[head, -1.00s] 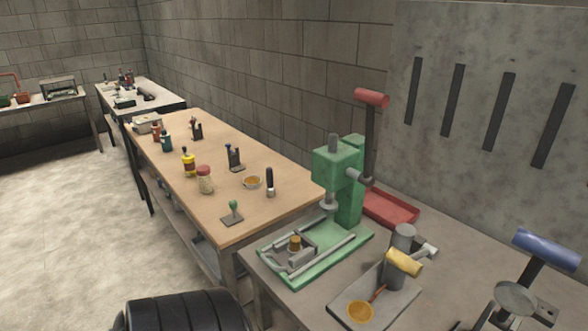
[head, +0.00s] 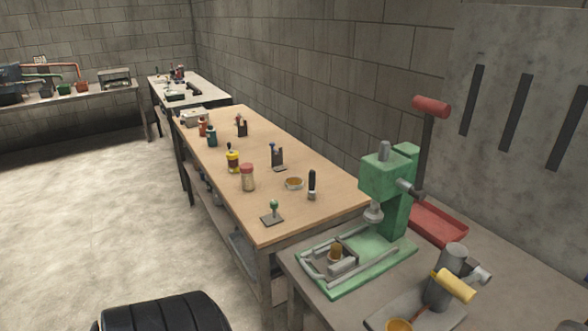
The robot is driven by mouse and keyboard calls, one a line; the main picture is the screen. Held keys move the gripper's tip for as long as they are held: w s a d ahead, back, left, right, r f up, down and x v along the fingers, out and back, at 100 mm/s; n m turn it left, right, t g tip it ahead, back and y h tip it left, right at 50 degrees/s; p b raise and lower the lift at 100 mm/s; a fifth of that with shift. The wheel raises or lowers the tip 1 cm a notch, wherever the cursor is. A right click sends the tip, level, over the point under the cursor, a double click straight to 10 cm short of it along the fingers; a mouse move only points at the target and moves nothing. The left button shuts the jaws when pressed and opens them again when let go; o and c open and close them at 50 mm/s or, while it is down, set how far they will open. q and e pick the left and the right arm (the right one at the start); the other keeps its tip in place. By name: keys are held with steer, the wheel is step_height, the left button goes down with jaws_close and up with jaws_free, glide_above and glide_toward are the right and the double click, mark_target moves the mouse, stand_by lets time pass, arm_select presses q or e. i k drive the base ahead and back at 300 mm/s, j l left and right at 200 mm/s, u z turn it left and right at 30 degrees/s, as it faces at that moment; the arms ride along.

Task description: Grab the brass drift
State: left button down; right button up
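I cannot tell for sure which thing is the brass drift. A yellow, brass-like cylinder (head: 455,286) lies at the lower right against a grey upright cylinder (head: 449,262) on a grey plate. Neither of my grippers is in the head view.
The press stands on a grey bench with a red tray (head: 440,226) behind it. A wooden bench (head: 262,222) to its left holds bottles, a jar (head: 247,177), a shallow dish (head: 294,184) and small tools. Open floor (head: 90,210) lies to the left.

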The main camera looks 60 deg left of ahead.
mark_target(336, 250)
steer(key=i+j+u, duration=0.1)
steer(key=u, duration=1.35)
steer(key=i+j+z, duration=0.1)
steer(key=j, duration=0.55)
